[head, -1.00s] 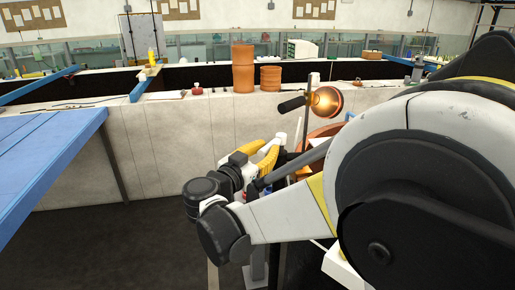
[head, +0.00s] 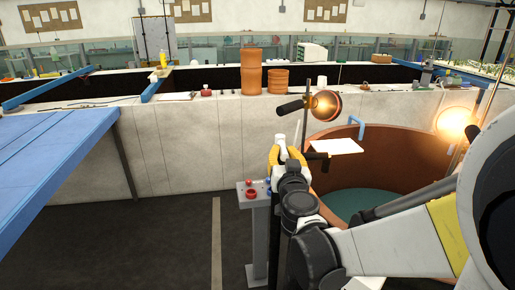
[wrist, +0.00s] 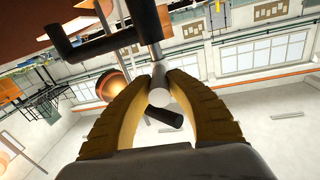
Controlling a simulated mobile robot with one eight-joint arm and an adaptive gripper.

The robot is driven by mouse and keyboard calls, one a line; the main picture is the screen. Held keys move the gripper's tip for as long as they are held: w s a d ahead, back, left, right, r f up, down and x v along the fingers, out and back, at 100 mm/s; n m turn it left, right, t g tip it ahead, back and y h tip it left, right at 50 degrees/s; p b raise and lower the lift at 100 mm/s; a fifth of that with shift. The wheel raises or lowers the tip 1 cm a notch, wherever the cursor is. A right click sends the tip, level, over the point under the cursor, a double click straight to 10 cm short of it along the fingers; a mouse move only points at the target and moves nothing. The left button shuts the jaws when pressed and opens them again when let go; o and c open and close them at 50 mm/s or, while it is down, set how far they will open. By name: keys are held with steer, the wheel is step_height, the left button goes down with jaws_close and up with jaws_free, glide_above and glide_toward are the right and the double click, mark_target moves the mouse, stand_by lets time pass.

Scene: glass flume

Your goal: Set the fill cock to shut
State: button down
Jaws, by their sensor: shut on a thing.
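My gripper (head: 285,158) is at the near left rim of the round brown tank, in the middle of the head view. In the wrist view its two yellow fingers (wrist: 159,78) are shut on a pale cylindrical grip (wrist: 159,97), seemingly the handle of the fill cock. The pale piece (head: 281,144) also shows above the fingers in the head view. A black bar (wrist: 95,46) and a grey stem lie just beyond the fingertips. The cock's body is mostly hidden by my wrist, and its setting cannot be read.
The brown tank (head: 405,150) holds greenish water, with a blue bent pipe (head: 357,126) and white board (head: 336,146) at its rim. A lamp (head: 326,104) stands behind my gripper. A grey pedestal with red buttons (head: 250,188) stands close left. Floor at left is clear.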

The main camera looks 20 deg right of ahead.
steer(key=shift+d+n+y, duration=0.2)
steer(key=shift+n+y, duration=0.1)
steer(key=shift+y, duration=0.1)
steer(key=c, duration=1.2)
jaws_free()
steer(key=shift+d, duration=0.1)
steer(key=shift+c, duration=0.2)
steer(key=v, duration=1.2)
steer(key=shift+f, duration=0.15)
